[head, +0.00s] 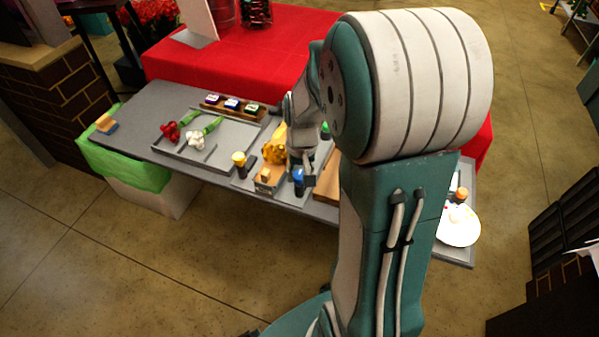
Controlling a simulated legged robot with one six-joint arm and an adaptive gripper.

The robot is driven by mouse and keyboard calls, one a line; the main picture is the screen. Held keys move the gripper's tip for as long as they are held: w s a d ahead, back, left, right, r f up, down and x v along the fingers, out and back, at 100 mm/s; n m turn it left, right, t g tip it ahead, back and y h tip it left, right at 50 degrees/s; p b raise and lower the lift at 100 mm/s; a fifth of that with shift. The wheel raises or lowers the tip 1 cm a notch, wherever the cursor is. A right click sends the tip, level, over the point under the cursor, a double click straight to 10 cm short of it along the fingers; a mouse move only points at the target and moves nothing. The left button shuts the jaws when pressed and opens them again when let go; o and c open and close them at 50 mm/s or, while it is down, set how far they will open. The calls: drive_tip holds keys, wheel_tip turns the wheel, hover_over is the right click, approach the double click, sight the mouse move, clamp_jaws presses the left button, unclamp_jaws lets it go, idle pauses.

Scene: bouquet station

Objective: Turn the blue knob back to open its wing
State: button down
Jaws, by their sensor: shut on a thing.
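The blue knob (298,182) stands at the front edge of the grey table, right of a small wooden block. A dark piece, apparently its wing (310,181), shows at its right side; its exact angle is too small to tell. My gripper (299,166) points down at the knob from above and behind and is shut on it; the fingertips are small and partly merge with the knob. Yellow flowers (274,146) lie just left of my gripper, beside the wooden block (266,179).
A yellow knob (239,158) stands left and a green one (325,130) behind my gripper. A tray (168,150) holds red and white flowers. A wooden rack (222,106) has several small jars. My arm hides the table's right part, where a white plate (459,226) shows.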

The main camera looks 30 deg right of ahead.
sight(301, 174)
drive_tip(key=shift+s+f+m, duration=0.1)
drive_tip(key=shift+m, duration=0.5)
drive_tip(key=shift+c, duration=1.5)
unclamp_jaws()
wheel_tip(301, 174, up, 12)
drive_tip(key=shift+d, duration=0.15)
